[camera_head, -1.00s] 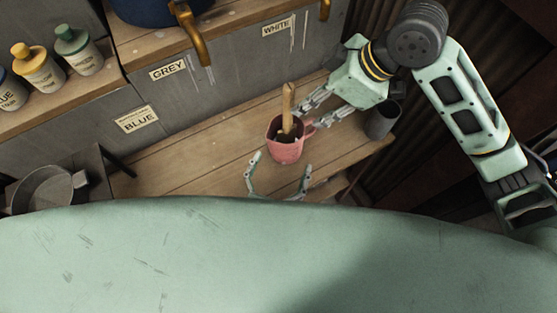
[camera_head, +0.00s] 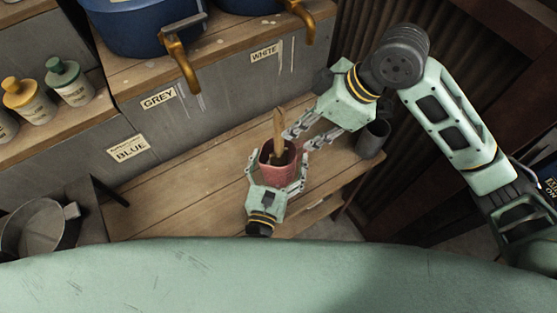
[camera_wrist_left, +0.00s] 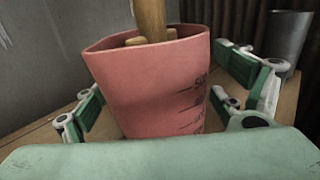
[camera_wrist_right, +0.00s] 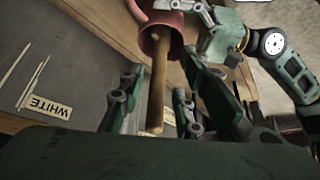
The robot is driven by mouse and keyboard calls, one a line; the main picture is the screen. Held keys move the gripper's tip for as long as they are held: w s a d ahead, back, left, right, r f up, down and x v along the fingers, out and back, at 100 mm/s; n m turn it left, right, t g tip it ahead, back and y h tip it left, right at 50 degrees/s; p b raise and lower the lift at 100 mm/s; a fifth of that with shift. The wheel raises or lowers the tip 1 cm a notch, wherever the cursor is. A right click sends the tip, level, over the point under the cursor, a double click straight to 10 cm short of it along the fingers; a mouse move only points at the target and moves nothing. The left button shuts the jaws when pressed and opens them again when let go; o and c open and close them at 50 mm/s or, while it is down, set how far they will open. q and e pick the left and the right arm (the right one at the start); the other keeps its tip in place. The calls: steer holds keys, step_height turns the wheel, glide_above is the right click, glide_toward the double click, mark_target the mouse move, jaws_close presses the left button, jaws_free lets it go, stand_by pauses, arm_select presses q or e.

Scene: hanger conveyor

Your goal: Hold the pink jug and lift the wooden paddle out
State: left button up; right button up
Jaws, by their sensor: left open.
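The pink jug (camera_head: 276,176) stands on the wooden bench, and the wooden paddle (camera_head: 279,128) leans in it with its handle sticking out of the top. My left gripper (camera_head: 276,160) is open, with one finger on each side of the jug. In the left wrist view the jug (camera_wrist_left: 150,88) fills the middle, with gaps seen beside the fingers. My right gripper (camera_head: 298,140) is open just right of the paddle. In the right wrist view the paddle handle (camera_wrist_right: 157,85) shows between its fingers. The paddle's lower end is hidden inside the jug.
A dark grey cup (camera_head: 372,139) stands right of my right gripper. A metal pan (camera_head: 42,230) is at the left. Bottles (camera_head: 70,84) and blue tubs with brass taps (camera_head: 180,62) stand on shelves behind. The bench left of the jug (camera_head: 190,185) is clear.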

arm_select(q)
steer(key=c, duration=1.5)
